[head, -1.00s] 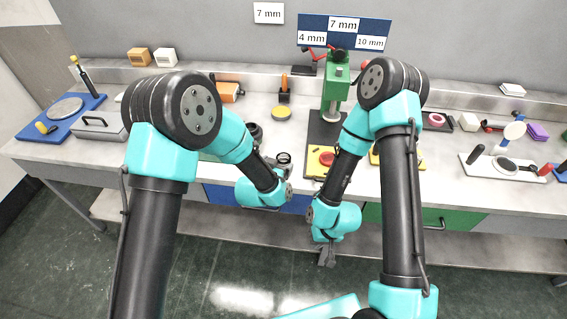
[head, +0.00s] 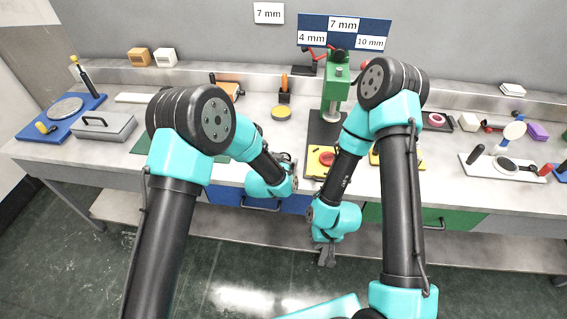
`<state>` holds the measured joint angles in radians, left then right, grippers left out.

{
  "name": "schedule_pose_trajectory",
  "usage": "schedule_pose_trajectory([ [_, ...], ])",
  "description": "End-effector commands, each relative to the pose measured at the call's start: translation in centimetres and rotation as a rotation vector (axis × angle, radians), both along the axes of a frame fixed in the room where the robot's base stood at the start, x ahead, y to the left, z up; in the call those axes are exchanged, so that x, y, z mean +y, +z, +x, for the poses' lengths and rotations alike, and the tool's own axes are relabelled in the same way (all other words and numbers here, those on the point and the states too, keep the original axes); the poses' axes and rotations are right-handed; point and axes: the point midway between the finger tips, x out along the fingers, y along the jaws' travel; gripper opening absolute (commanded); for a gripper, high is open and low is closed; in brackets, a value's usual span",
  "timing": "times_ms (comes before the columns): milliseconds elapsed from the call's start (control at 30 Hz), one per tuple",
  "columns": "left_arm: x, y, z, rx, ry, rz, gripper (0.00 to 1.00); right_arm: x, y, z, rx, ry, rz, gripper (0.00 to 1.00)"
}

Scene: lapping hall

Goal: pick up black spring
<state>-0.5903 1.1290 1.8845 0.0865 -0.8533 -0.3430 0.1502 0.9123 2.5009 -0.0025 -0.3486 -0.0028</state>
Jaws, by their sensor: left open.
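I cannot make out the black spring in the head view; my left arm covers part of the bench where small dark things showed before. My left gripper (head: 285,160) is open, low over the front of the bench, mostly hidden behind its own teal wrist. I cannot see anything between its fingers. My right gripper (head: 326,255) hangs low in front of the bench, pointing down toward the floor. It is small and dark, and its jaws are hard to read.
A green press (head: 336,85) stands mid-bench behind a yellow block with a red top (head: 325,160). A yellow-topped round tin (head: 282,112) lies behind my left wrist. A grey lidded box (head: 104,125) and blue board (head: 55,122) are at left. A white plate (head: 510,172) is at right.

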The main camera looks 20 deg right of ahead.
Motion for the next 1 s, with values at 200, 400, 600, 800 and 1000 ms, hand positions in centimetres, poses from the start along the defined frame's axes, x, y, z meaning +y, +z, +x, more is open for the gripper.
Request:
schedule_pose_trajectory([
  [200, 0.02, 0.03, -0.02, 0.0, 0.0, 0.0, 0.87, 0.0, 0.0, 0.0, 0.0, 0.0, 0.0, 0.0],
  [400, 0.01, 0.04, -0.03, 0.0, 0.0, 0.0, 0.82, 0.0, 0.0, 0.0, 0.0, 0.0, 0.0, 0.0],
  [600, 0.01, 0.05, -0.03, 0.0, 0.0, 0.0, 0.63, 0.0, 0.0, 0.0, 0.0, 0.0, 0.0, 0.0],
  [800, 0.01, 0.05, -0.03, 0.0, 0.0, 0.0, 0.44, 0.0, 0.0, 0.0, 0.0, 0.0, 0.0, 0.0],
  [1000, 0.01, 0.06, -0.03, 0.0, 0.0, 0.0, 0.34, 0.0, 0.0, 0.0, 0.0, 0.0, 0.0, 0.0],
])
